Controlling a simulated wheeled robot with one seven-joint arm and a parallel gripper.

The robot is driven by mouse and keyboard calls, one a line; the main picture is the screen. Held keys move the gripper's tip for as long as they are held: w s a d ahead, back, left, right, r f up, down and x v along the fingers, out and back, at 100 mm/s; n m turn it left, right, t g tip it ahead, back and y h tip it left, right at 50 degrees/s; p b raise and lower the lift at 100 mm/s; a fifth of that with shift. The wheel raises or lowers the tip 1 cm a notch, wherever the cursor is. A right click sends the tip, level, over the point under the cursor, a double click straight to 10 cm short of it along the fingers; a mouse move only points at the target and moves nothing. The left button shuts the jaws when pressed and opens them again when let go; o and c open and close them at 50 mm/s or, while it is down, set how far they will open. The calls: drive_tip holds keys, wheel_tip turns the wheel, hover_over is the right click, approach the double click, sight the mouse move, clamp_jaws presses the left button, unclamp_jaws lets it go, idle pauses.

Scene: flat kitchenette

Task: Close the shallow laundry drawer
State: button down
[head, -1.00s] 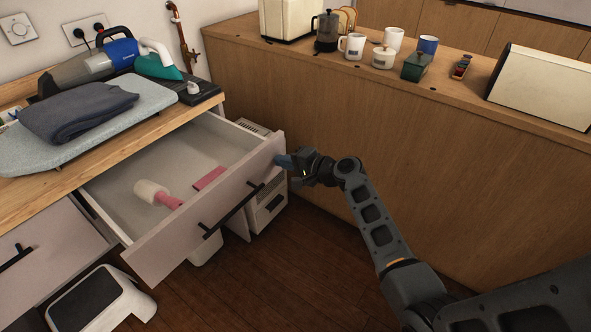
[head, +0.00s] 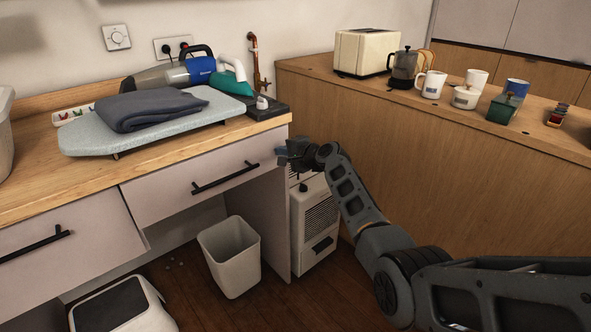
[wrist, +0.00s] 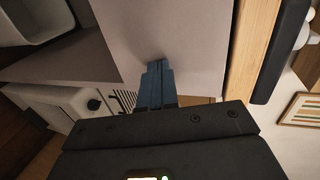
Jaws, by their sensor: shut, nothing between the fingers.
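The shallow laundry drawer (head: 170,200) is under the wooden counter, its pale front in line with the cabinet and its inside no longer visible. Its black bar handle (head: 225,179) runs across the front. My gripper (head: 281,155) is at the right end of the drawer front, just below the counter edge. In the wrist view the shut blue fingers (wrist: 157,75) point at the pale drawer front (wrist: 170,35) and seem to touch it. Nothing is held. Whether a thin gap is left behind the front cannot be told.
A second drawer (head: 70,240) with a black handle is at the left. A white bin (head: 231,257) and a white appliance (head: 312,225) stand below. An ironing board (head: 85,135) with a folded cloth (head: 150,107) lies on the counter. A wooden partition (head: 440,180) stands at the right.

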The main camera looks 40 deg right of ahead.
drive_tip(key=w, duration=0.1)
drive_tip(key=w+b, duration=0.1)
drive_tip(key=shift+w+a+r, duration=0.1)
drive_tip(key=shift+w+r, duration=0.1)
drive_tip(key=shift+w, duration=0.2)
drive_tip(key=shift+r, duration=0.1)
